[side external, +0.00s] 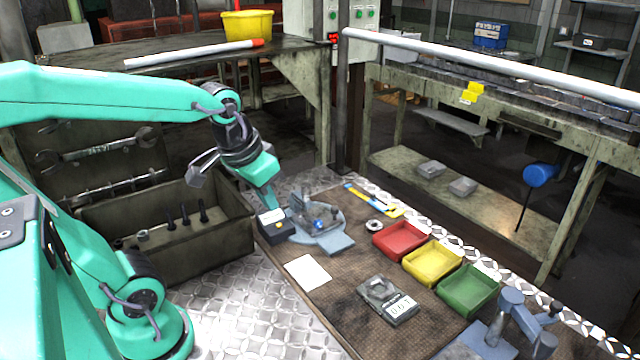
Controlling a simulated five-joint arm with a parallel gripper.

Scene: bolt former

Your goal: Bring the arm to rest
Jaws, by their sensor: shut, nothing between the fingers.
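My gripper (271,200) is at the end of the green arm and points down. It is shut with nothing seen in it. Its tip is just above or beside a small black box (274,226) and a blue-grey fixture (318,220) at the far left part of the brown mat. I cannot tell whether the tip touches either one. The arm reaches in from the left, with its wrist bent downward.
Red (400,240), yellow (432,262) and green (468,290) trays line the mat's right side. A scale (387,300), white card (308,272) and blue vise (510,320) are nearer. A toolbox (165,235) stands left. A grey rail (480,65) crosses behind.

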